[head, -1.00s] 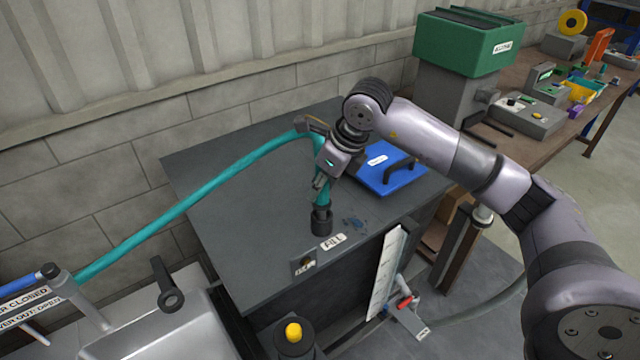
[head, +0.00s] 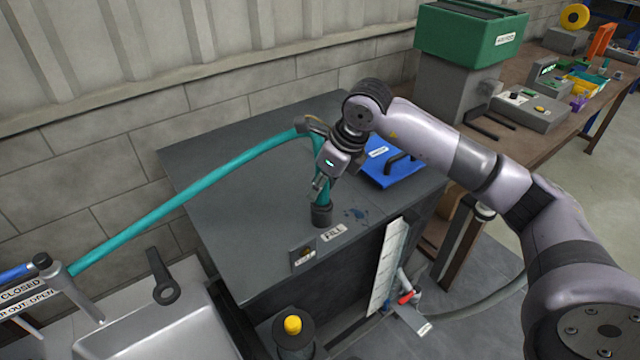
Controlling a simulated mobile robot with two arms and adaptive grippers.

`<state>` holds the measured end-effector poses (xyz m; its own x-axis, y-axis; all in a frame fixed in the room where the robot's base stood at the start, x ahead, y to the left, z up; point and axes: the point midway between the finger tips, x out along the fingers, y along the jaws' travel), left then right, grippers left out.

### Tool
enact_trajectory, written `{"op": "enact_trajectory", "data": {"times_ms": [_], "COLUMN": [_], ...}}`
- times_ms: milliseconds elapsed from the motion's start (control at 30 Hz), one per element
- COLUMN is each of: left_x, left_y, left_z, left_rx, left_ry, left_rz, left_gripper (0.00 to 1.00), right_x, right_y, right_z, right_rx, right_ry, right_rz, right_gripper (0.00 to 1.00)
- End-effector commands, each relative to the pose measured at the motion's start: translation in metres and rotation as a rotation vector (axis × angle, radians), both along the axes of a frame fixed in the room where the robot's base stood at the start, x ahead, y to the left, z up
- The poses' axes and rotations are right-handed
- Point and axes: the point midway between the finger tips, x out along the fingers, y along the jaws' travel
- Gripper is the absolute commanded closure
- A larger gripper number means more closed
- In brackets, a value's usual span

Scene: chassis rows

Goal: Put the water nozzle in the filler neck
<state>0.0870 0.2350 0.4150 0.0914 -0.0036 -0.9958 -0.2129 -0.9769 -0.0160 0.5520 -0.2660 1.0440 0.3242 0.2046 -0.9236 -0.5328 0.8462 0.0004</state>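The water nozzle (head: 323,194) is teal, on the end of a long teal hose (head: 185,188) that arcs over the dark cabinet top. My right gripper (head: 319,188) is shut on the nozzle from above and hides part of it. The filler neck (head: 321,217) is a short black cylinder standing on the cabinet top, behind a "FILL" label (head: 333,232). The nozzle points down, with its lower end at the neck's mouth. How deep it sits inside cannot be told. My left gripper is not in view.
A blue lid with a black handle (head: 392,170) lies right of the neck, close to my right arm. A yellow-topped post (head: 292,325) stands in front. The cabinet top left of the neck is clear.

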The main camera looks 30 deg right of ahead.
Motion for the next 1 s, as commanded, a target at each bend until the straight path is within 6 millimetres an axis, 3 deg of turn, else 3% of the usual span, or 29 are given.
{"op": "enact_trajectory", "data": {"times_ms": [333, 667, 867, 1000], "left_x": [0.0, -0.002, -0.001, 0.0], "left_y": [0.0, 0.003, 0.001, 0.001], "left_z": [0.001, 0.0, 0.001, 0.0], "left_rx": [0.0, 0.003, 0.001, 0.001], "left_ry": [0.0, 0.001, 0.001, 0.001], "left_rz": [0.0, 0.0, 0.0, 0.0], "left_gripper": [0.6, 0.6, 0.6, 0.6], "right_x": [0.0, -0.001, -0.008, -0.018], "right_y": [0.0, -0.001, -0.006, -0.013], "right_z": [0.001, 0.002, 0.026, 0.055], "right_rx": [0.0, -0.001, -0.001, -0.001], "right_ry": [0.0, 0.001, -0.004, -0.006], "right_rz": [0.0, 0.0, -0.001, -0.001], "right_gripper": [0.52, 0.52, 0.52, 0.52]}}
